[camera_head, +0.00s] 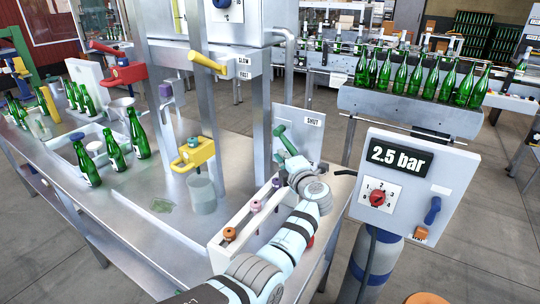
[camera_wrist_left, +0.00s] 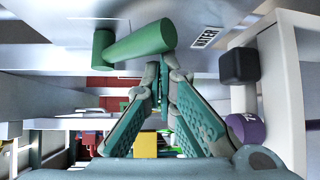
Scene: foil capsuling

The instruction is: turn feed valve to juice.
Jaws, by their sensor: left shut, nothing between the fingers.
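A green lever handle (camera_head: 287,140) stands on a grey panel (camera_head: 310,148) that carries a label reading SHUT. In the left wrist view a green lever (camera_wrist_left: 140,42) sticks out from a grey surface, close to a partly hidden label (camera_wrist_left: 206,38) that seems to end in "ATER". I see no label reading juice. My left gripper (camera_wrist_left: 168,62) is shut and empty, its fingertips right at the free end of the lever. I cannot tell whether they touch it.
A white rail with small coloured knobs (camera_head: 229,233) runs beside my arm. A yellow-topped device (camera_head: 193,155) stands over a clear beaker (camera_head: 202,194). A control box reading 2.5 bar (camera_head: 415,185) is to the right. Green bottles (camera_head: 137,133) stand at the left.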

